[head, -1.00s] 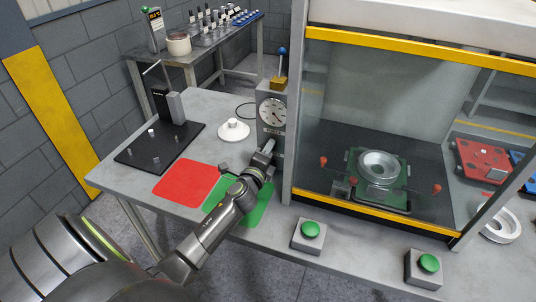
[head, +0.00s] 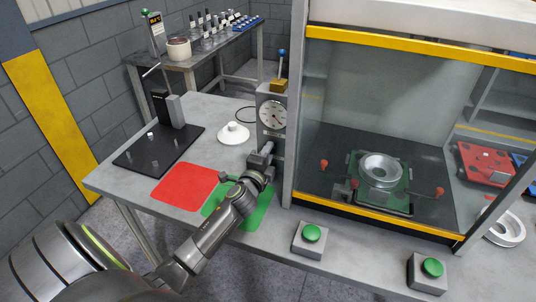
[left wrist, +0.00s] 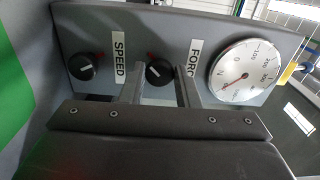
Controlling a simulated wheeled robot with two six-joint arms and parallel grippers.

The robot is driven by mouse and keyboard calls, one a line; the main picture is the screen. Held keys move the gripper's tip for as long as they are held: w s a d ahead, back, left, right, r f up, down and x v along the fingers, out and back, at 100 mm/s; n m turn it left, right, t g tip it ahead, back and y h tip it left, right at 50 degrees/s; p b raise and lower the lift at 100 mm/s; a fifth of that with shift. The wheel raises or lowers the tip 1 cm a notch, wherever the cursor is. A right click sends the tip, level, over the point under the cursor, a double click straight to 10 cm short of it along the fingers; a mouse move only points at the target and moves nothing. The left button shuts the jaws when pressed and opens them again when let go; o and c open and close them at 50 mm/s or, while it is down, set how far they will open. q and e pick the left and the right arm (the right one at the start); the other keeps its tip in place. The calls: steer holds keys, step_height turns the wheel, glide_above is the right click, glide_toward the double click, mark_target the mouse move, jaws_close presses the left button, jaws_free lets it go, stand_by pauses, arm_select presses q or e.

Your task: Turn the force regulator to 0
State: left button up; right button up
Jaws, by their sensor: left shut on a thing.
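The grey control box (head: 270,97) stands left of the glazed press cabinet and carries a round white gauge (head: 272,114). In the left wrist view, the black FORCE knob (left wrist: 159,72) with a white mark sits beside its label (left wrist: 195,62) and the gauge (left wrist: 243,72). A red mark shows by the knob's edge. The gauge needle points to the lower left in that view. My left gripper (head: 266,151) is at the box's front below the gauge, its fingers (left wrist: 158,84) shut on the FORCE knob. The fingers hide a little of the knob and label. My right gripper is out of view.
A black SPEED knob (left wrist: 83,67) sits beside the FORCE knob. The press cabinet's yellow lower bar (head: 365,213) is close on the right. Two green buttons (head: 312,233) stand at the front. Red (head: 186,186) and green mats lie on the table beside my left arm.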

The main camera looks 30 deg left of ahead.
arm_select(q)
steer(key=o, duration=0.9)
steer(key=shift+o, duration=0.2)
steer(key=shift+s, duration=0.1)
steer(key=b+v, duration=0.2)
steer(key=v, duration=1.5)
steer(key=shift+s, duration=0.15)
steer(key=shift+d, duration=0.1)
